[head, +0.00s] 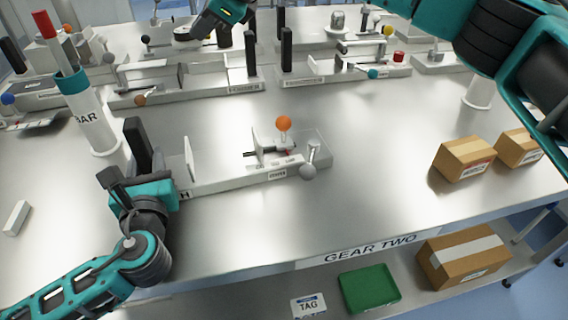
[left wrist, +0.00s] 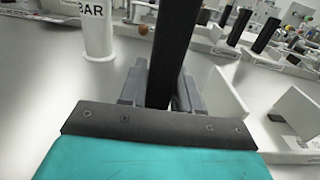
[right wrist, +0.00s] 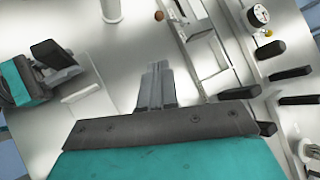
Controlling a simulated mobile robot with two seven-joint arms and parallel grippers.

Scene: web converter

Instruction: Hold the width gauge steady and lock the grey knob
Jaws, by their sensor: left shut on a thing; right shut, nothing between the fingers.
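The width gauge (head: 232,178) is a low grey base on the near part of the table, with upright plates. A black post (head: 137,145) stands at its left end, and an orange ball knob (head: 284,123) stands near its right end.
Several similar fixtures (head: 190,85) line the back of the table. A white BAR cylinder (head: 90,115) stands at left, and a small white block (head: 16,217) lies near the left edge. Cardboard boxes (head: 465,158) stand at right.

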